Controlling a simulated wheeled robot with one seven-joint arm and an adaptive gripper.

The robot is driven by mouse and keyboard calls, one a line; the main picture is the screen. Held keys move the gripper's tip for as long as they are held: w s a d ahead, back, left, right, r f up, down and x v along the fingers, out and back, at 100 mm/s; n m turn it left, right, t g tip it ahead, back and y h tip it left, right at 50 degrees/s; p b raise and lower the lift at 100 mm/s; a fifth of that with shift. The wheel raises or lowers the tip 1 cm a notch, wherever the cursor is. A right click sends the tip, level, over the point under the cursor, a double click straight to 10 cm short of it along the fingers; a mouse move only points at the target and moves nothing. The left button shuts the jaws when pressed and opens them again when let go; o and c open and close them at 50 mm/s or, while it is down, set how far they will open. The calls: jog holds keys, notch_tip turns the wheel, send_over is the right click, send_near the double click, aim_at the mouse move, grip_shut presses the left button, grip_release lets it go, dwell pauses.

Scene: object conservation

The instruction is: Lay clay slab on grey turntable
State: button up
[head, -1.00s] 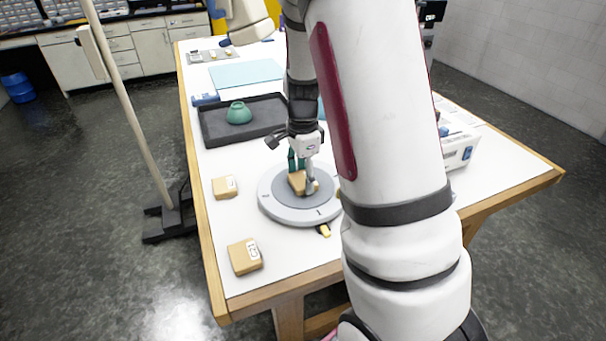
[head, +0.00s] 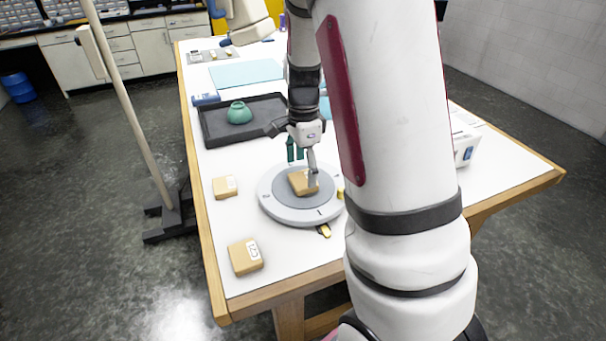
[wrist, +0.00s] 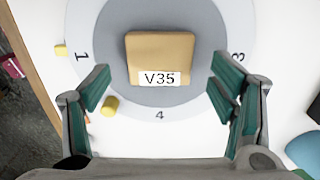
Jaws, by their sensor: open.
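A tan clay slab (head: 303,182) lies on the grey turntable (head: 280,209). In the wrist view the slab (wrist: 160,55) has a white label reading V35 and rests on the darker inner disc of the turntable (wrist: 237,55), which has numbers on its pale outer ring. My gripper (head: 302,163) is just above the slab. In the wrist view my gripper (wrist: 160,88) has its green-padded fingers wide apart, one on each side of the slab's near end, with nothing between them. The head view does not show clearly how far the fingertips are above the slab.
Two more tan labelled blocks, one (head: 225,187) nearer the turntable and one (head: 245,257) at the front, lie along the table's left side. A dark tray (head: 218,130) holds a green bowl (head: 239,113). A yellow-and-black tool (head: 324,231) lies by the turntable's front edge.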

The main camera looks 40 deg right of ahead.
aim_at(303, 179)
notch_tip(303, 179, up, 9)
jog(key=s+a+r+n+t, duration=0.2)
jog(key=s+a+r+n, duration=0.2)
jog(key=s+a+n, duration=0.5)
jog(key=s+a+r+n+t, duration=0.3)
jog(key=s+a+r+n, duration=0.2)
jog(key=s+a+n, duration=0.3)
jog(key=shift+s+a+r+n, duration=0.2)
jog(key=shift+s+a+n, duration=0.25)
jog(key=shift+n, duration=1.65)
jog(key=shift+c, duration=0.3)
